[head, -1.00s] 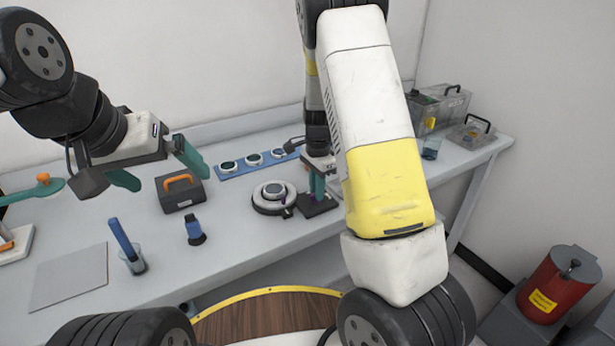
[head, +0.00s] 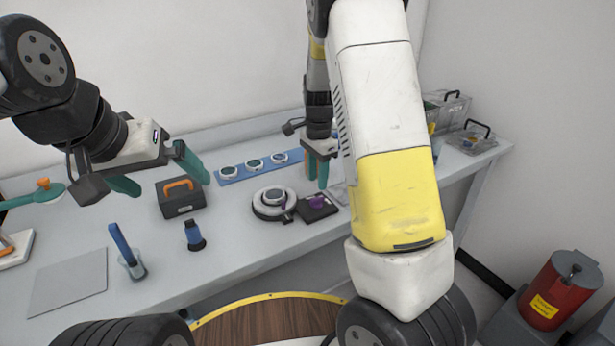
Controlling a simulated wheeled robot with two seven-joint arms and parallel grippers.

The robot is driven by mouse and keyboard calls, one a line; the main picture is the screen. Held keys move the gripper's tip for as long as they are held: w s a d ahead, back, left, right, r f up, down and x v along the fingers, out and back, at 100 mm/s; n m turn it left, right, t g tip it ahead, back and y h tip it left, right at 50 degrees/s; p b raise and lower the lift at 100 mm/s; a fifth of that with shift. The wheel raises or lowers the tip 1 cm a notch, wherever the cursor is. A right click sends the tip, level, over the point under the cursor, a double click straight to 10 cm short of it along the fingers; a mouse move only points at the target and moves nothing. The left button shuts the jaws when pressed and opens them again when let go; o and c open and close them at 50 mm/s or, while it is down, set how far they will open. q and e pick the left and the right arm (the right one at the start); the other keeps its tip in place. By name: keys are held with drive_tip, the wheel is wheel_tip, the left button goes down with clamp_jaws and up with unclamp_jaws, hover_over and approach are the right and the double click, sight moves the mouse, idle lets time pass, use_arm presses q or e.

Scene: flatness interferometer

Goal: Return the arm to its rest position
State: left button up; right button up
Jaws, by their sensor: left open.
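My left gripper (head: 157,174) hangs over the left part of the bench, open and empty, with its teal fingers well apart. My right gripper (head: 317,186) points down above the back of a small black block (head: 317,208) with a purple piece on top. Its two teal fingers look close together, partly one behind the other, and I see nothing held between them. The white and yellow links of my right arm cross the middle of the view and hide part of the bench.
The round stage (head: 273,203) stands left of the black block. A blue strip with several discs (head: 230,173) lies behind it. A red bin (head: 553,290) stands on the right.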

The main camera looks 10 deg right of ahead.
drive_tip(key=shift+r, duration=0.65)
drive_tip(key=shift+r, duration=0.1)
drive_tip(key=s+a+r+n+t+y, duration=0.1)
drive_tip(key=s+r+n+t, duration=0.2)
drive_tip(key=s+r+n, duration=0.4)
drive_tip(key=s+r+n+t+y, duration=0.1)
drive_tip(key=s+r+n+t, duration=0.2)
drive_tip(key=s+r+n, duration=0.4)
drive_tip(key=shift+s+a+r, duration=0.4)
drive_tip(key=shift+s+r, duration=1.75)
drive_tip(key=shift+s, duration=3.25)
